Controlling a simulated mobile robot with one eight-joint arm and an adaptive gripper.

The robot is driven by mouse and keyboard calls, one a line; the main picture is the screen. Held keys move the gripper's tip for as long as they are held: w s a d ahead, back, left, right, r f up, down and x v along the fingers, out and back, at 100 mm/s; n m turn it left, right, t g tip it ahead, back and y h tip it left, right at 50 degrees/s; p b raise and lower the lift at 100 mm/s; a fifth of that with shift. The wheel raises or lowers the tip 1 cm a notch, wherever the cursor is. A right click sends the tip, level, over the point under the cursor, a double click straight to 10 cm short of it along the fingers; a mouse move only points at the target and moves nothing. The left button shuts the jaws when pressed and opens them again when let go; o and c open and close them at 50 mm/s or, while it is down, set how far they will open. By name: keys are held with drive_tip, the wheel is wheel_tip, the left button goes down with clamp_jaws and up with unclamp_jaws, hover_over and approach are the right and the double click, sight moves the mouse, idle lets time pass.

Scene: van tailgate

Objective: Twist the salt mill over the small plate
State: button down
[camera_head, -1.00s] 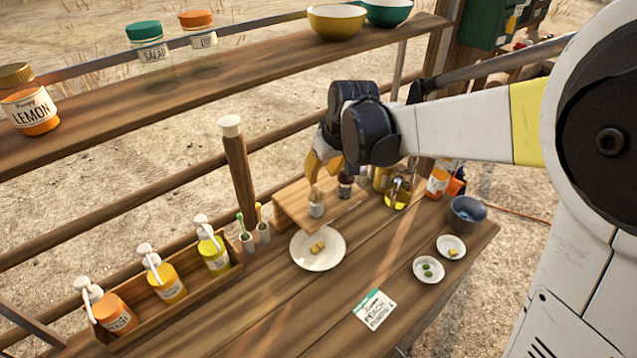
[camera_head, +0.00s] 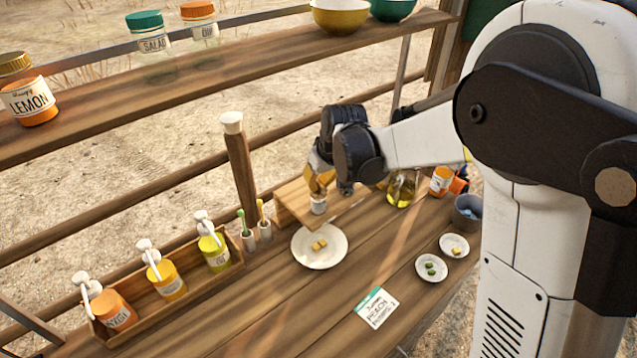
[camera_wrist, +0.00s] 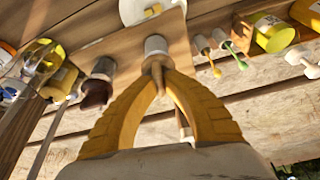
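The salt mill (camera_head: 318,205), with a pale grey lower body and a light wooden top, is upright at the front of a raised wooden board. It also shows in the wrist view (camera_wrist: 155,46). My gripper (camera_head: 318,188) comes down on it from above. In the wrist view its yellow fingers (camera_wrist: 160,80) close around the wooden top. A white plate (camera_head: 320,262) with yellow cubes lies just in front of the mill. Two smaller plates lie to the right, one with green pieces (camera_head: 431,279) and one with yellow pieces (camera_head: 453,238).
A dark-topped mill (camera_wrist: 97,92) stands beside the salt mill. An oil bottle (camera_head: 401,190), orange jar (camera_head: 440,181) and blue bowl (camera_head: 467,212) are to the right. A pump-bottle crate (camera_head: 190,302) and wooden post (camera_head: 240,170) are left. A shelf (camera_head: 260,62) runs behind.

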drive_tip(key=shift+m, duration=0.3)
drive_tip(key=m+h+b, duration=0.1)
drive_tip(key=m, duration=0.2)
drive_tip(key=m+h, duration=0.2)
drive_tip(key=m, duration=0.3)
drive_tip(key=m+h, duration=0.1)
drive_tip(key=m, duration=0.1)
drive_tip(key=m+b, duration=0.1)
drive_tip(key=m, duration=0.1)
drive_tip(key=shift+g+h, duration=0.4)
drive_tip(key=m+g+h, duration=0.1)
drive_tip(key=m, duration=0.4)
drive_tip(key=shift+g, duration=0.3)
drive_tip(key=c, duration=1.5)
unclamp_jaws()
